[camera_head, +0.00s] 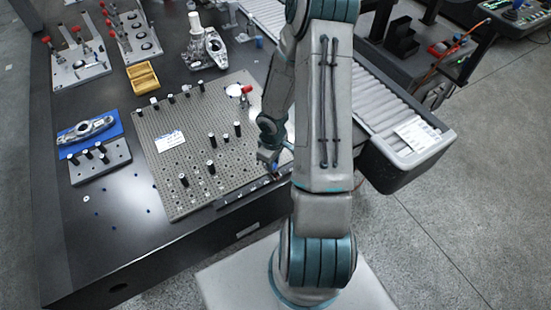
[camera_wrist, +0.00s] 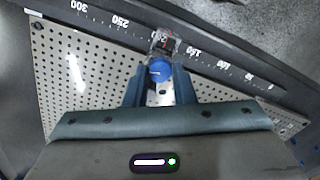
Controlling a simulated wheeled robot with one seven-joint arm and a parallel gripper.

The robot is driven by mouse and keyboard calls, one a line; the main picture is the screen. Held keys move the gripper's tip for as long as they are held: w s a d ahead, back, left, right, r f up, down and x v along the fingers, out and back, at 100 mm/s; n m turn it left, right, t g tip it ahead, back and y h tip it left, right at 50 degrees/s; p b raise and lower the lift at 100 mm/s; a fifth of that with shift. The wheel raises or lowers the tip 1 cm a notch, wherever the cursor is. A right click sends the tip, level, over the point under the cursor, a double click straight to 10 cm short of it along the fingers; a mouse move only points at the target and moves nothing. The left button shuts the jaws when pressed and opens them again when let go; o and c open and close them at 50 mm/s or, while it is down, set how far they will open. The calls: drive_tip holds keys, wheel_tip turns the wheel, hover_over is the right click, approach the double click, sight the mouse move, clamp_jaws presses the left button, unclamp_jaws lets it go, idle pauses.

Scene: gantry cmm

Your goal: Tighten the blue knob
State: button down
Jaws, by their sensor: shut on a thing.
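The blue knob (camera_wrist: 160,71) sits between the two fingertips of my gripper (camera_wrist: 159,83) in the wrist view. The fingers are shut on it from both sides. It is a round blue cap with a thin pale line on its face, mounted on a small metal clamp (camera_wrist: 164,44) beside the numbered scale. In the head view my gripper (camera_head: 268,158) is at the right front edge of the perforated plate, and the knob shows there only as a small blue spot (camera_head: 275,167), partly hidden by my gripper and arm.
The perforated plate (camera_head: 190,185) carries several black pegs, a white label and a red-handled clamp (camera_head: 245,91). A dark scale rail (camera_wrist: 215,67) runs along its edge. A blue tray (camera_head: 88,138) and yellow box (camera_head: 142,77) lie left. A roller conveyor (camera_head: 375,95) stands right.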

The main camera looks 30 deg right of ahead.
drive_tip(key=n+p, duration=0.1)
drive_tip(key=n, duration=0.4)
drive_tip(key=shift+n, duration=0.4)
idle(0.3)
drive_tip(key=c, duration=1.2)
unclamp_jaws()
drive_tip(key=shift+r, duration=0.1)
wheel_tip(320, 180, up, 8)
drive_tip(key=p, duration=0.6)
